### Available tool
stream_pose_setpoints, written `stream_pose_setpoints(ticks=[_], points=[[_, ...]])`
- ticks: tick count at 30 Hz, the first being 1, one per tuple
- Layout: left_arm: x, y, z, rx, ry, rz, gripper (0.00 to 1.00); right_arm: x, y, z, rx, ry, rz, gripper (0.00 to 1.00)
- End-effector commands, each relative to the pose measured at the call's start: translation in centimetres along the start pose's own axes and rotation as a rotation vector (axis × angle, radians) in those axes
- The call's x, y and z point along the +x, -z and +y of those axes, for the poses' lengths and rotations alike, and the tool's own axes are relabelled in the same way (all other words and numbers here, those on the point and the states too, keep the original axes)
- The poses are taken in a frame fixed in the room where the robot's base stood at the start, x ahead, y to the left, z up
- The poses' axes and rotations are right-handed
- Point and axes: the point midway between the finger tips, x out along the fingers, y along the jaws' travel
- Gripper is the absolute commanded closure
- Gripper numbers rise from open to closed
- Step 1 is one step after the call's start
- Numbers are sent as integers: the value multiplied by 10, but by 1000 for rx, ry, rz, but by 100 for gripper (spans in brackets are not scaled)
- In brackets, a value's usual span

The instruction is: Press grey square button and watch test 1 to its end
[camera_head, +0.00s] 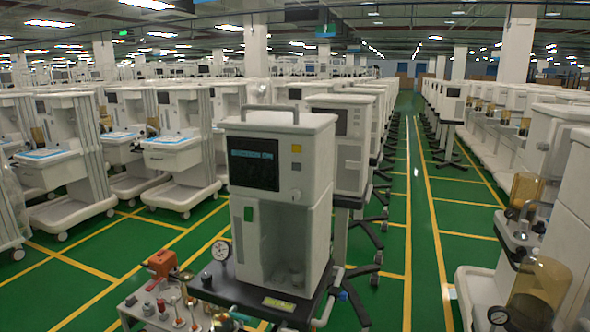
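A white anaesthesia machine (315,210) with a grey top handle stands upright in the middle foreground. Its dark screen (253,180) shows a short line of blue-green text, too small to read surely. To the right of the screen is a yellow square button (296,148). Just below it is the grey square button (296,167), and a round pale knob (295,194) sits lower. Nothing covers the grey button. Neither of my grippers shows in this view.
A dark base (255,291) carries the machine. Rows of white carts (185,150) stand both sides. A green aisle (420,210) with yellow lines is clear at right.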

Motion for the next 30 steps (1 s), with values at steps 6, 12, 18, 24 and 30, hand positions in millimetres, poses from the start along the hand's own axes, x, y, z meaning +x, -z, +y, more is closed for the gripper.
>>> stream_pose_setpoints(ticks=[6,12,18,24,30], points=[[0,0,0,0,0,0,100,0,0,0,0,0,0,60],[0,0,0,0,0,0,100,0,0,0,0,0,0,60],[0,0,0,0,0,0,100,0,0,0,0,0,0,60],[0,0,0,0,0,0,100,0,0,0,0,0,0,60],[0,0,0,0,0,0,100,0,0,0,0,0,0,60]])
